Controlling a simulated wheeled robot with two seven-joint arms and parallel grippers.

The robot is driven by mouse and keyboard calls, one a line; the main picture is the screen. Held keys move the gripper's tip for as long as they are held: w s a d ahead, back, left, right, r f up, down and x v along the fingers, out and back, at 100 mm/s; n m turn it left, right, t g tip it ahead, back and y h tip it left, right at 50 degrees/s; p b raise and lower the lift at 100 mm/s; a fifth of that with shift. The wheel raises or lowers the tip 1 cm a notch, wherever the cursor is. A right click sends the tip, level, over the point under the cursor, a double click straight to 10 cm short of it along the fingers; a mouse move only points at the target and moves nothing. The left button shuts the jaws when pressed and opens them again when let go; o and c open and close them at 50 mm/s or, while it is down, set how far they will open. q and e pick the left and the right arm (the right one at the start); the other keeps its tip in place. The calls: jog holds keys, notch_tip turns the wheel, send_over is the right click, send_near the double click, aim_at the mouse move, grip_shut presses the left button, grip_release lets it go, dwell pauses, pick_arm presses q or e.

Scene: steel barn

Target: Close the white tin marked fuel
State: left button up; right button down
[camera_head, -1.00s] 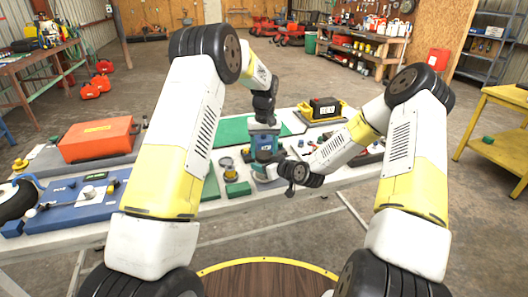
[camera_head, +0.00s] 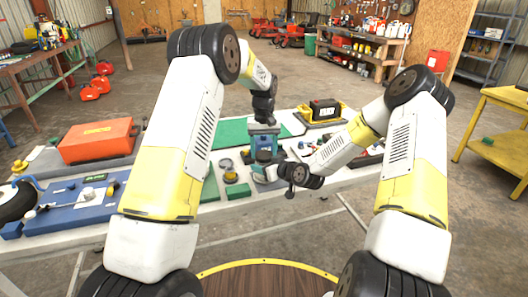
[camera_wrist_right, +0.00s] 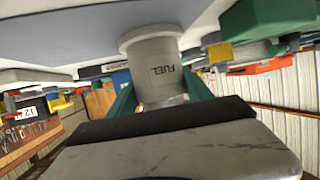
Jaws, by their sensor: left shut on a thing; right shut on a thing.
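The white tin marked FUEL (camera_wrist_right: 157,72) shows in the right wrist view, between the teal fingers of my right gripper (camera_wrist_right: 160,95), which is shut on it. In the head view my right gripper (camera_head: 266,174) reaches in from the right at the table's front edge, and the tin is mostly hidden there. My left gripper (camera_head: 264,149) points down just above and behind the right one. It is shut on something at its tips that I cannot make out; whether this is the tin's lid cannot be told.
Green mats (camera_head: 232,131) lie behind.

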pick_arm(q)
jog(key=shift+s+a+f, duration=0.1)
jog(key=shift+f, duration=0.85)
dwell(0.4)
jog(key=shift+r, duration=0.45)
jog(key=shift+s, duration=0.1)
jog(key=shift+d+r, duration=0.2)
jog(key=shift+r, duration=0.3)
dwell(0.6)
